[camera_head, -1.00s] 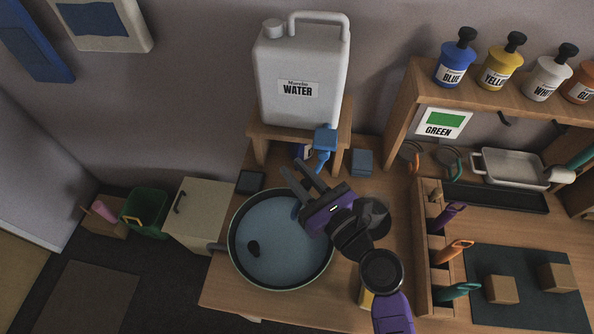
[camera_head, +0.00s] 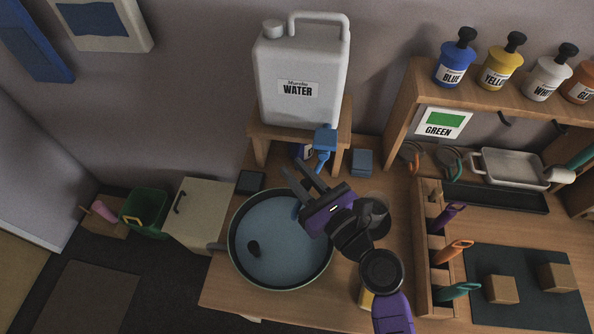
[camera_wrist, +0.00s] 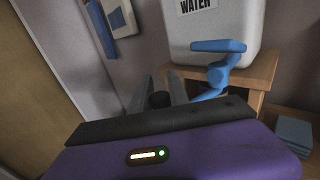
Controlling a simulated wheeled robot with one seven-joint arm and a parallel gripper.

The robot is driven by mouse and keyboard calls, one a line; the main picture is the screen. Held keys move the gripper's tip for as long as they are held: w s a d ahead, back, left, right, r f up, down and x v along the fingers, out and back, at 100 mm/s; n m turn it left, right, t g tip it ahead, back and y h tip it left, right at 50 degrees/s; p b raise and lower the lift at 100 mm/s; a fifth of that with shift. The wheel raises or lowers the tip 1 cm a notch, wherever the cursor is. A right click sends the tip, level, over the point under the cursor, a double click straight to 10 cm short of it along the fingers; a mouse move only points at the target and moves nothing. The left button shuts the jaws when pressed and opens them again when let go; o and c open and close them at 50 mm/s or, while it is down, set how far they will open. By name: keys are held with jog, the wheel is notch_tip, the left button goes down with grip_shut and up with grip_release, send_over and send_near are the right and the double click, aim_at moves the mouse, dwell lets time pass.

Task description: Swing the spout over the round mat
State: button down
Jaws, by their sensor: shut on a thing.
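The blue spout (camera_head: 325,147) hangs at the front of the white water jug, above the table; it shows larger in the wrist view (camera_wrist: 220,75), with a flat handle on top. My gripper (camera_head: 301,174) is in front of and below it, over the right rim of a round basin, apart from the spout in the picture. Its fingers, also in the wrist view (camera_wrist: 166,88), have a small dark round thing (camera_wrist: 160,99) between them. A grey round shape (camera_head: 378,203) beside my wrist is partly hidden; I cannot tell if it is the mat.
The water jug (camera_head: 298,85) stands on a wooden stand (camera_head: 262,134). A dark square pad (camera_head: 249,182) and a blue block (camera_head: 362,161) lie nearby. A wooden tool rack (camera_head: 423,265) stands to the right.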

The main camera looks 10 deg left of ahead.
jog(key=shift+d, duration=0.1)
jog(key=shift+s+d+n+g+y+b, duration=0.1)
jog(key=shift+s+d+n+g+y, duration=0.15)
jog(key=shift+d+n+g+y, duration=0.5)
jog(key=shift+s+d+n+g+y+b, duration=0.15)
jog(key=shift+s+d+n+g+y, duration=0.15)
jog(key=shift+n+g+y, duration=0.75)
jog(key=shift+s+d+n+g+y+b, duration=0.15)
jog(key=shift+d+n+g+y, duration=0.35)
jog(key=shift+g, duration=0.8)
jog(key=c, duration=1.3)
grip_release()
jog(key=shift+r, duration=0.1)
notch_tip(320, 180, up, 20)
jog(key=p, duration=0.1)
jog(key=shift+p, duration=0.4)
